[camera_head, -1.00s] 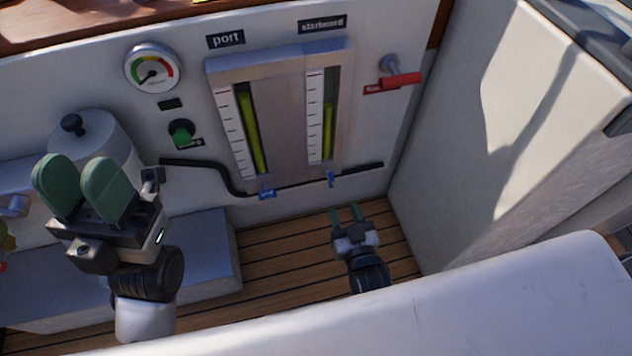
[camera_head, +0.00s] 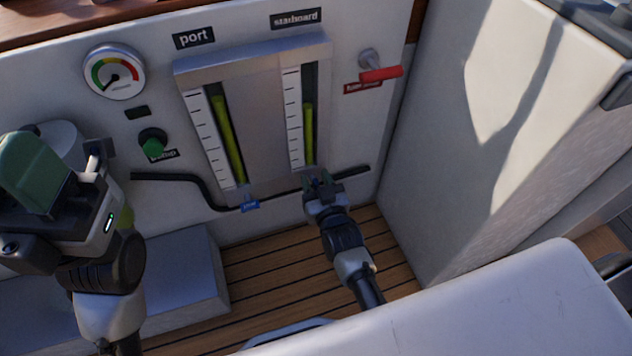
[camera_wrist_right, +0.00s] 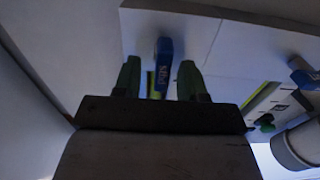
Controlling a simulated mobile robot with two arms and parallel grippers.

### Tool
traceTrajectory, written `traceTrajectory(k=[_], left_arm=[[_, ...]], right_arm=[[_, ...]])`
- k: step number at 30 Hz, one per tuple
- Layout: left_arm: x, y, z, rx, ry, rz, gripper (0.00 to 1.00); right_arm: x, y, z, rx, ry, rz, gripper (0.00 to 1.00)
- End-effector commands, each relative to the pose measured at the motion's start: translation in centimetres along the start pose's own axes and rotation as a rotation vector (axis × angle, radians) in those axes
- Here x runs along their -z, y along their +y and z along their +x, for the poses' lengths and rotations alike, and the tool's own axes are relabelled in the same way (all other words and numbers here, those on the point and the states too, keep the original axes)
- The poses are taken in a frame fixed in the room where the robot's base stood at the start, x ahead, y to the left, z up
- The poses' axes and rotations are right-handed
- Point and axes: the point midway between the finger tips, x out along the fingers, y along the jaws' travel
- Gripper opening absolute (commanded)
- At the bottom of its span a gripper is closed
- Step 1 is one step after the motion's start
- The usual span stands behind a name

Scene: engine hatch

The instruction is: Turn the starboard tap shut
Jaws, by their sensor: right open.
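The starboard tap (camera_wrist_right: 164,62) has a blue lettered handle. In the right wrist view it stands between the two green fingers of my right gripper (camera_wrist_right: 159,78), with a gap on each side. In the head view my right gripper (camera_head: 318,180) is at the foot of the starboard gauge (camera_head: 308,120) and hides that tap. It is open and holds nothing. The port tap (camera_head: 250,204), also blue, sits below the port gauge (camera_head: 228,140). My left gripper (camera_head: 35,170) is at the far left, away from the panel; its finger gap is not clear.
A black hose (camera_head: 185,178) runs along the wall by the taps. A red handle (camera_head: 380,74) is right of the gauges. A green knob (camera_head: 152,145) and a dial (camera_head: 114,73) are on the left. A white side wall (camera_head: 450,150) bounds the right.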

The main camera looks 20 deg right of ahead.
Motion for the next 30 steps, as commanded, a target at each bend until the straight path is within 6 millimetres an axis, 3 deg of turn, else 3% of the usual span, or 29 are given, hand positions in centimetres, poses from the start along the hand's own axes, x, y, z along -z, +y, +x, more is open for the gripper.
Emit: traceTrajectory(k=[4, 12, 26, 30], left_arm=[[0.0, 0.0, 0.0, 0.000, 0.000, 0.000, 0.38], [0.0, 0.0, 0.0, 0.000, 0.000, 0.000, 0.38], [0.2, -0.1, 0.4, 0.008, -0.007, -0.003, 0.38], [0.0, -0.1, -0.7, 0.023, -0.059, -0.007, 0.38]], right_arm=[[0.0, 0.0, 0.0, 0.000, 0.000, 0.000, 0.41], [0.0, 0.0, 0.0, 0.000, 0.000, 0.000, 0.00], [0.2, 0.1, 0.0, 0.001, -0.002, 0.088, 0.00], [0.3, 0.4, 0.0, 0.001, -0.003, 0.183, 0.00]])
